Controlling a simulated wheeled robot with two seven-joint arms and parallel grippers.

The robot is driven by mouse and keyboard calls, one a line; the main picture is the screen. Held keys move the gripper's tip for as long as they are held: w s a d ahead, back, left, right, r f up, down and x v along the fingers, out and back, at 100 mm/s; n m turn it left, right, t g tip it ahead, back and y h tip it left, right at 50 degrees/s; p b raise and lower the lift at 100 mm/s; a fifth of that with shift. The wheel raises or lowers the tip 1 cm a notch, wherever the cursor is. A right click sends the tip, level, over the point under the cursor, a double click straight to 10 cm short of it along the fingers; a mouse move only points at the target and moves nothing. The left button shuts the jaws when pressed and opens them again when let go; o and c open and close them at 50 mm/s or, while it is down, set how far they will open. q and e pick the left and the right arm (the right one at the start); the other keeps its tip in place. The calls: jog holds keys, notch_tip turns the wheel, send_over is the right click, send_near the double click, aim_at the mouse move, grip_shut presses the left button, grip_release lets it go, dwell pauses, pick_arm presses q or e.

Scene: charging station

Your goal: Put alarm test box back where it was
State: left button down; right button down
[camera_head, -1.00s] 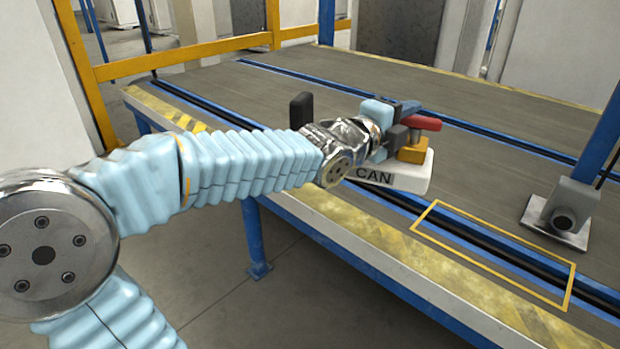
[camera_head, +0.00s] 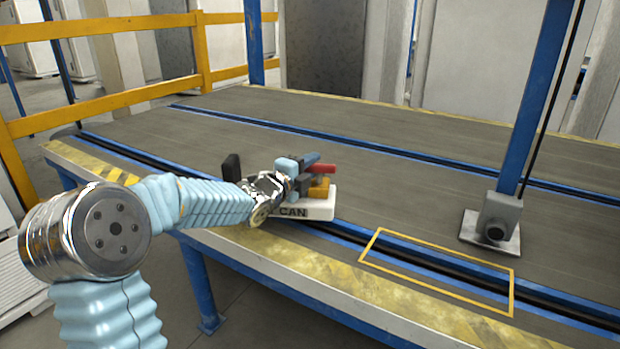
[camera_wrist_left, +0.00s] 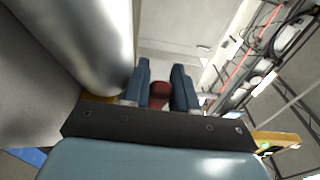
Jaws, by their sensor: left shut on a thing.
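The alarm test box (camera_head: 318,207) is a white block with dark letters reading "CAN", a yellow part on top and a red handle (camera_head: 321,168). My left gripper (camera_head: 308,172) is shut on it, around the red part. The left wrist view shows that red part (camera_wrist_left: 160,90) between the two dark fingers. The box is at the near side of the grey platform (camera_head: 400,175), left of a yellow outlined rectangle (camera_head: 437,272). I cannot tell whether it touches the platform. My wrist hides its left end. My right gripper is not in view.
A blue post (camera_head: 542,100) on a grey foot (camera_head: 490,235) stands right of the box, behind the rectangle. Blue rails with dark slots run along the platform. A yellow railing (camera_head: 110,100) stands at the left. The platform behind the box is clear.

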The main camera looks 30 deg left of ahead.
pick_arm(q)
notch_tip(320, 180, down, 3)
jog(key=shift+w+a+f, duration=0.1)
jog(key=shift+f+b, duration=0.25)
jog(key=shift+b, duration=0.3)
jog(key=c, duration=0.9)
grip_release()
jog(key=shift+r, duration=0.1)
jog(key=shift+r+p, duration=0.15)
jog(key=shift+p, duration=0.15)
jog(key=s, duration=0.4)
jog(key=s+a, duration=0.1)
jog(key=s, duration=0.3)
jog(key=s+a, duration=0.1)
jog(key=s, duration=0.3)
